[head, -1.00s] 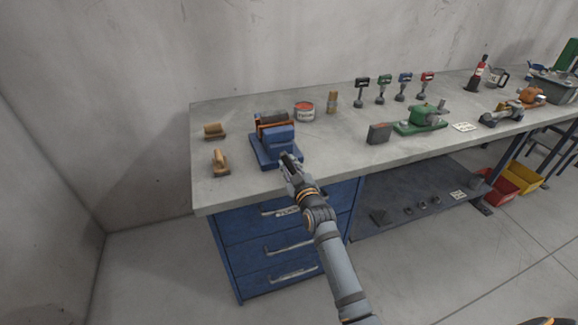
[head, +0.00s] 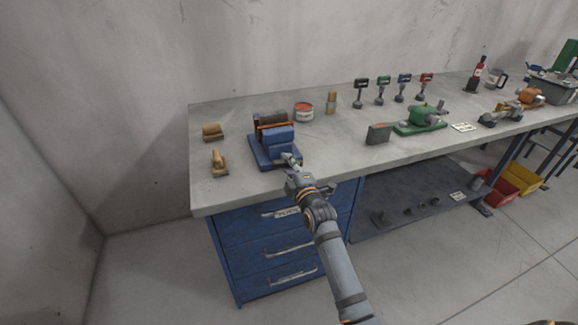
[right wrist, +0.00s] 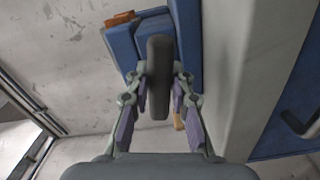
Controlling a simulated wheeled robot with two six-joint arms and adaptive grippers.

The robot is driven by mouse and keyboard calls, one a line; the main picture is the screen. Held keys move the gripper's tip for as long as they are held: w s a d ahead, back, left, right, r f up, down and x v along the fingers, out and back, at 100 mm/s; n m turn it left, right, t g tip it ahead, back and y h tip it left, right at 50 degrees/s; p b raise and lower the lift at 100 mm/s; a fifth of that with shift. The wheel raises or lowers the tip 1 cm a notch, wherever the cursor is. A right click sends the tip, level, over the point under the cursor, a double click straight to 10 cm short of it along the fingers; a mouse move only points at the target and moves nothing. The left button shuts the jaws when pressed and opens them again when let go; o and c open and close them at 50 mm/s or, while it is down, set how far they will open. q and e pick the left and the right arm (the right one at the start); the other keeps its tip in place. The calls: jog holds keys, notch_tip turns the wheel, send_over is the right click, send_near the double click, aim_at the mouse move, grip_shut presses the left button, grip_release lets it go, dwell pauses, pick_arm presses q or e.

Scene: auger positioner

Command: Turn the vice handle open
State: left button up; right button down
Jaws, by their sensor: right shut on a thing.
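The blue vice (head: 275,143) with brown jaw faces stands at the left front of the workbench. In the right wrist view its blue body (right wrist: 186,35) fills the top. The vice handle (right wrist: 158,75), a dark grey rounded bar, lies between my right fingers. My right gripper (head: 291,161) is at the front of the vice, shut on the handle; it also shows in the right wrist view (right wrist: 159,92), with a finger on each side of the bar. In the head view the gripper hides most of the handle. My left gripper is not in view.
A wooden brush (head: 219,163) and a wooden block (head: 212,132) lie left of the vice. A red tin (head: 304,112) stands behind it, and a dark box (head: 377,134) to the right. Blue drawers (head: 285,240) are below.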

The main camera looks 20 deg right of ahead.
jog(key=shift+n, duration=1.2)
jog(key=c, duration=1.2)
grip_release()
jog(key=shift+o, duration=0.2)
jog(key=shift+s, duration=0.1)
jog(key=s, duration=1.2)
jog(key=shift+d, duration=0.2)
jog(key=shift+w+f, duration=0.1)
